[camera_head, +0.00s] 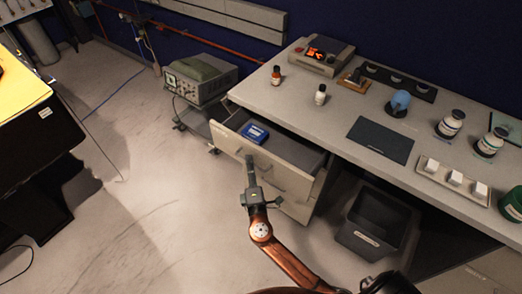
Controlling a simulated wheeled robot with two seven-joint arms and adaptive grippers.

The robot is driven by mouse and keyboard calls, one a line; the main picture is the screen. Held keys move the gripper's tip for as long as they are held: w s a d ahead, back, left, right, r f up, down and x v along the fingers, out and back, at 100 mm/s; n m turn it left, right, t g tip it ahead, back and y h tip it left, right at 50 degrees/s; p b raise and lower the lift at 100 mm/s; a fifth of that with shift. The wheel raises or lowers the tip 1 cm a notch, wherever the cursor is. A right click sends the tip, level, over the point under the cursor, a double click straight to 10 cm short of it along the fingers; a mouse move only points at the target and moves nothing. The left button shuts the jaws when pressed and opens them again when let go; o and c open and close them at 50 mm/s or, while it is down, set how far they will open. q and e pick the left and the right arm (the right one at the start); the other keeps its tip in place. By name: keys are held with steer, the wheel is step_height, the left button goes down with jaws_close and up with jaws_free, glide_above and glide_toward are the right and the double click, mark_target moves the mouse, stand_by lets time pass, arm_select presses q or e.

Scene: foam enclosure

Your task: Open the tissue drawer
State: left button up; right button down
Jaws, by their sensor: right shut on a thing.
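The drawer unit (318,190) stands under the left end of the white counter. Its top drawer (225,139) is pulled out, with a blue box (255,133) lying inside toward the left. My right gripper (250,160) reaches up to the front of this open drawer and is shut at its front panel, apparently on the handle, which its fingers hide. A lower drawer front (290,205) shows beneath, partly covered by my right gripper and arm. My left gripper is not in view.
The counter (320,115) holds bottles, a device with a red display (316,55), a dark mat (380,140) and a tray of white blocks (450,180). A black bin (375,225) stands right of the drawers. An instrument on a cart (200,80) stands behind left.

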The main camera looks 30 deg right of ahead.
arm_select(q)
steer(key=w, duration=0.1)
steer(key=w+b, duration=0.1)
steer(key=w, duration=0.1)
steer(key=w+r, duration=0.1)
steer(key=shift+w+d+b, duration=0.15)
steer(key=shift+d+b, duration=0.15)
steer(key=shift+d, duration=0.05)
arm_select(e)
steer(key=s+a, duration=0.5)
steer(key=a, duration=0.7)
steer(key=shift+a, duration=0.1)
steer(key=c, duration=2.1)
jaws_free()
steer(key=v, duration=1.2)
